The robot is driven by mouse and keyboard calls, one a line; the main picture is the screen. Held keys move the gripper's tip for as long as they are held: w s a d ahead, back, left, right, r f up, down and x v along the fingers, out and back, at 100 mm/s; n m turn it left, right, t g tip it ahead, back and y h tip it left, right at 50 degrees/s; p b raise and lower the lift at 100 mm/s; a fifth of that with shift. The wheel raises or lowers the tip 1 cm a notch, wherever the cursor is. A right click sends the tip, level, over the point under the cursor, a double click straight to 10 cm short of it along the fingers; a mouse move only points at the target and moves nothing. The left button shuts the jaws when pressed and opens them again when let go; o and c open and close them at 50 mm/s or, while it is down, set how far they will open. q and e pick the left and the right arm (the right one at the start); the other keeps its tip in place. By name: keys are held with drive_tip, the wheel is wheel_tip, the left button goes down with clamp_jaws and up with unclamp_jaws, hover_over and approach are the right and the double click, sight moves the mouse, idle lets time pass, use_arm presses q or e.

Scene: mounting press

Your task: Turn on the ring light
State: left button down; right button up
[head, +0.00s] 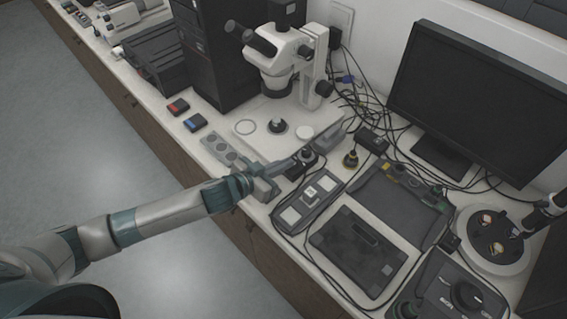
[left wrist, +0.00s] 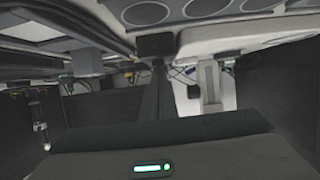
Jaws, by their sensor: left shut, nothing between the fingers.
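The microscope (head: 285,50) stands on a pale base at the back of the bench. A dark ring (head: 277,86) sits under its head, and I see no glow from it. A small dark box with a round knob (head: 306,157) is beside the base's right front corner, partly covered by my gripper. My left gripper (head: 298,160) is shut and empty, low over the bench close to this box; I cannot tell if it touches. In the left wrist view the shut fingers (left wrist: 156,75) point away from the camera. My right gripper is out of view.
A grey strip with round holes (head: 222,152) lies left of my gripper. Right of it are a tray with pale squares (head: 291,215), a dark tablet (head: 355,250) and a monitor (head: 480,100). Loose cables (head: 365,112) run behind. A black computer tower (head: 215,50) stands left of the microscope.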

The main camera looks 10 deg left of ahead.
use_arm(q)
drive_tip(key=shift+f, duration=0.4)
drive_tip(key=shift+s+f+b, duration=0.1)
drive_tip(key=shift+f+b, duration=0.45)
drive_tip(key=shift+b, duration=0.5)
drive_tip(key=shift+t, duration=0.4)
drive_tip(key=shift+r, duration=0.35)
drive_tip(key=shift+r+p, duration=0.7)
drive_tip(key=shift+p, duration=0.2)
